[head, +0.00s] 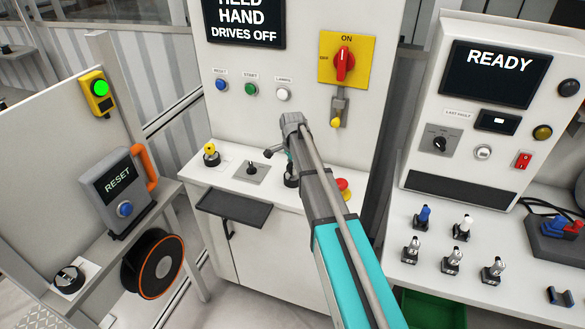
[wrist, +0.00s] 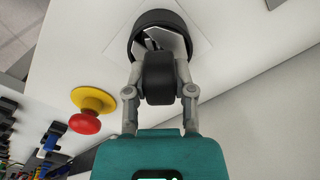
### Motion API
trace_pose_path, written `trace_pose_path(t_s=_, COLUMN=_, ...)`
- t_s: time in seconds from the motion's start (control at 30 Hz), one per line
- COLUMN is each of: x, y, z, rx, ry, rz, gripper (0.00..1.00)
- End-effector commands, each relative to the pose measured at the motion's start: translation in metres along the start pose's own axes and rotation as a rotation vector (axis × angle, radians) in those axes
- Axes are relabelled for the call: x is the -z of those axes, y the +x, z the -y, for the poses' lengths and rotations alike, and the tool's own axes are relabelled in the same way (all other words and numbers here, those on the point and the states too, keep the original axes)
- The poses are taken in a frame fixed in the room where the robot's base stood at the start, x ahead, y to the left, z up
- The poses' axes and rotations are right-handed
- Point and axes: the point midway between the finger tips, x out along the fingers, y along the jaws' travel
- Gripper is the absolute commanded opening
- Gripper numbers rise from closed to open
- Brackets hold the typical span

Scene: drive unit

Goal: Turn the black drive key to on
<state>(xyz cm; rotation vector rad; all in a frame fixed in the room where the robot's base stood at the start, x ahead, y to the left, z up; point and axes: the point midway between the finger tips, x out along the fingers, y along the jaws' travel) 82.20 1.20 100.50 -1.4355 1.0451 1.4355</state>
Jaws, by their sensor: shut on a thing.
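The black drive key (wrist: 159,78) stands between my fingertips in the wrist view. Its shaft end sits in a round black collar (wrist: 136,36) on the white desk top. My gripper (wrist: 160,90) is shut on the key's head, one finger on each side. In the head view my gripper (head: 291,163) reaches down to the desk, and the black collar (head: 291,181) shows partly below it. The key is mostly hidden there, and its on and off marks cannot be read. The screen (head: 243,20) above reads HAND and DRIVES OFF, its top line cut off.
A red mushroom button on a yellow base (wrist: 88,112) stands close beside the collar. A black selector on a grey plate (head: 252,169) and a yellow key (head: 210,151) are to the left. A red switch on a yellow plate (head: 345,62) is on the panel behind.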

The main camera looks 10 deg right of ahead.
Motion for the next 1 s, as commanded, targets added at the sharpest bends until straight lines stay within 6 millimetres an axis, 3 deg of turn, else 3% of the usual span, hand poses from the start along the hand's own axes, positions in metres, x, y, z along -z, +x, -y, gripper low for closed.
trace_pose_path(t_s=0.2, x=0.0001, y=0.0001, z=0.0000, rx=0.000, ry=0.101, rz=0.000, gripper=0.00)
trace_pose_path(t_s=0.67, x=0.0001, y=0.0001, z=0.0000, rx=0.000, ry=0.138, rz=0.000, gripper=0.00)
trace_pose_path(t_s=1.0, x=0.0001, y=0.0001, z=0.0000, rx=0.000, ry=0.377, rz=0.000, gripper=0.00)
